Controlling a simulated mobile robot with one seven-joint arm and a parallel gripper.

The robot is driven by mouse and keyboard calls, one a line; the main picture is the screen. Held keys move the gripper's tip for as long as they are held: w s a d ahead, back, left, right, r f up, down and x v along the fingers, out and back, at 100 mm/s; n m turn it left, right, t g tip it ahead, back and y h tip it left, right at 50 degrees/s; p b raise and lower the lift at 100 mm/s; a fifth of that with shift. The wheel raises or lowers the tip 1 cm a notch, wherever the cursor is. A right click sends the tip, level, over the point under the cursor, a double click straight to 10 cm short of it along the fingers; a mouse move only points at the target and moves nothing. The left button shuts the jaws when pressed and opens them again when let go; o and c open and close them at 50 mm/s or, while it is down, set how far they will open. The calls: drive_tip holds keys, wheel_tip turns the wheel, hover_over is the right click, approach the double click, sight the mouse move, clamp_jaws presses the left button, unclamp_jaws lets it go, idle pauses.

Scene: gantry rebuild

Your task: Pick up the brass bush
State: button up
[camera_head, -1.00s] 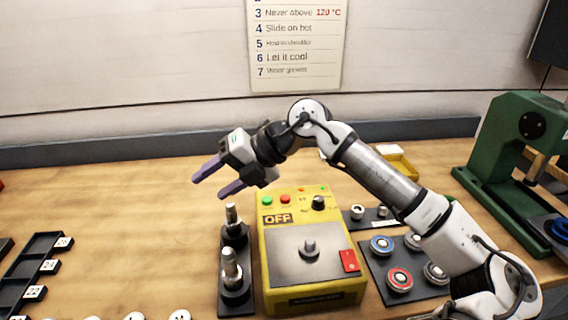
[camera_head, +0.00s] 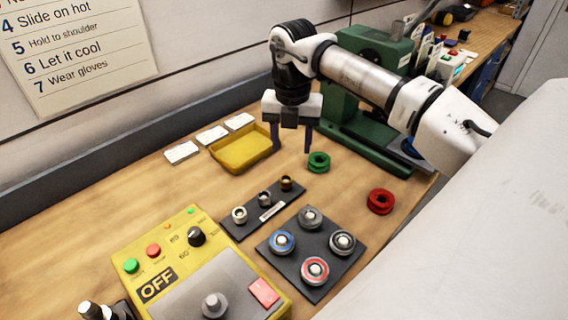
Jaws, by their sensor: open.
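A small dark strip holder (camera_head: 250,229) lies on the bench with three small bushes standing in a row. The brass-brown bush (camera_head: 286,183) is at its far right end. The other two, a middle bush (camera_head: 265,198) and a left bush (camera_head: 239,215), look silvery. My gripper (camera_head: 291,151) points down with its two purple fingers apart and nothing between them. In the picture it is just above and beyond the brass-brown bush, apart from it; its exact height is hard to tell.
A yellow tray (camera_head: 219,157) lies left of my gripper, with white cards behind it. A green press (camera_head: 345,112) stands behind right. A green ring (camera_head: 318,162) and a red ring (camera_head: 380,201) lie nearby. A bearing plate (camera_head: 316,246) and a yellow heater (camera_head: 183,260) are in front.

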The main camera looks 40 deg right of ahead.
drive_tip(key=b, duration=0.2)
hover_over(286, 180)
drive_tip(key=d, duration=0.1)
wheel_tip(286, 180, down, 5)
drive_tip(key=shift+s+f, duration=0.1)
drive_tip(key=f+b, duration=0.1)
drive_tip(key=f, duration=0.1)
drive_tip(key=a+f+b, duration=0.1)
drive_tip(key=f, duration=0.2)
drive_tip(key=shift+a, duration=0.1)
drive_tip(key=shift+c, duration=0.3)
drive_tip(key=c, duration=1)
